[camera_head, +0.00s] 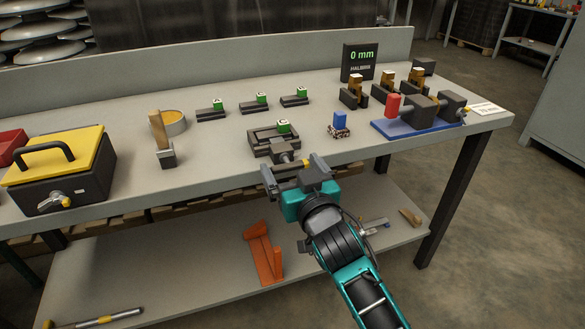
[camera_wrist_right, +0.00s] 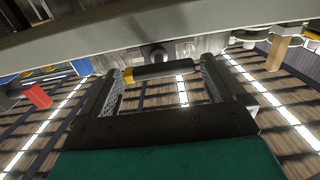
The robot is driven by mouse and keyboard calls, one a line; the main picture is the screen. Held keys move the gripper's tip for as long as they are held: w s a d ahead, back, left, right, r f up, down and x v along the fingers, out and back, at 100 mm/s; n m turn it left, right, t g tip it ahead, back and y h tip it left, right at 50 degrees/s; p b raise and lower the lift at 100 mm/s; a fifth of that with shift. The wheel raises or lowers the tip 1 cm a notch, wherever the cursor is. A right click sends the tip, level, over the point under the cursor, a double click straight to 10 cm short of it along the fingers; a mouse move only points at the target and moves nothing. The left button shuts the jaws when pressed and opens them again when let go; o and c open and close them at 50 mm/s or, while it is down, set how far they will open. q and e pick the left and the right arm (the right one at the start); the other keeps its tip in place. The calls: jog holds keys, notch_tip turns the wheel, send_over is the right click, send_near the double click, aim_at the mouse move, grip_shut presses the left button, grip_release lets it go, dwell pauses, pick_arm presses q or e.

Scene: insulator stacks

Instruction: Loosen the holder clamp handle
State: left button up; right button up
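The holder (camera_head: 262,136) is a dark clamp near the front edge of the bench, with a green-topped block marked C (camera_head: 283,128) at it. Its clamp handle (camera_head: 288,165) is a dark bar with a yellow end, on the holder's front side. My right gripper (camera_head: 293,168) is open at the handle, with one finger off each end. In the right wrist view the handle (camera_wrist_right: 165,70) lies crosswise between the two finger ends, with a visible gap at both sides. Whether it touches a finger pad cannot be told. My left gripper is not in view.
Several small dark stands with green-topped blocks (camera_head: 262,99) stand behind. A 0 mm display (camera_head: 359,62) stands at the back. A blue base (camera_head: 420,132) with dark blocks is to the right, and a yellow-lidded box (camera_head: 62,160) to the left. An orange part (camera_head: 263,255) lies on the lower shelf.

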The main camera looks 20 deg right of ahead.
jog(key=c, duration=0.8)
